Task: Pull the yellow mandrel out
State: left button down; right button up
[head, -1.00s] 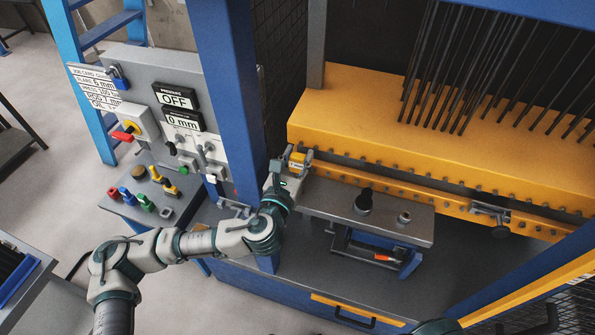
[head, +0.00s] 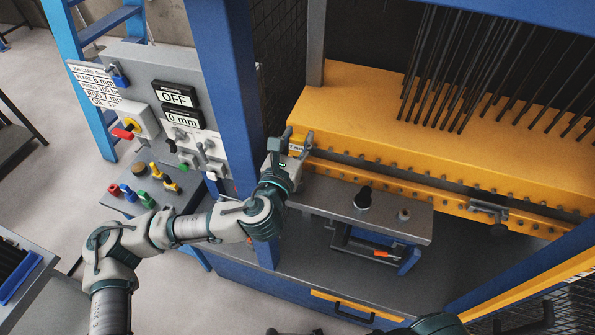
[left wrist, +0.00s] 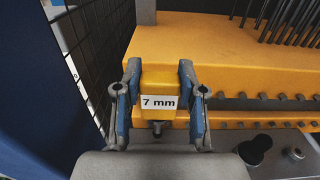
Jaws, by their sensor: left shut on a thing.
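The yellow mandrel (left wrist: 158,84) is a yellow block with a white "7 mm" label, seen in the left wrist view. It also shows in the head view (head: 296,148), partly hidden by the gripper. My left gripper (left wrist: 158,95) is shut on it, one finger on each side; it also shows in the head view (head: 297,142). The block is in front of the left end of the orange beam and above the grey plate. I cannot tell whether it still touches the beam. My right gripper's fingers are not in view.
The orange beam (head: 420,120) carries many dark rods. A grey plate (head: 330,202) with a black knob (head: 363,197) lies below it. A blue post (head: 228,90) and the control panel (head: 165,100) stand left of my left gripper.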

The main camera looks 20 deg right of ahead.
pick_arm(q)
jog(key=shift+r, duration=1.75)
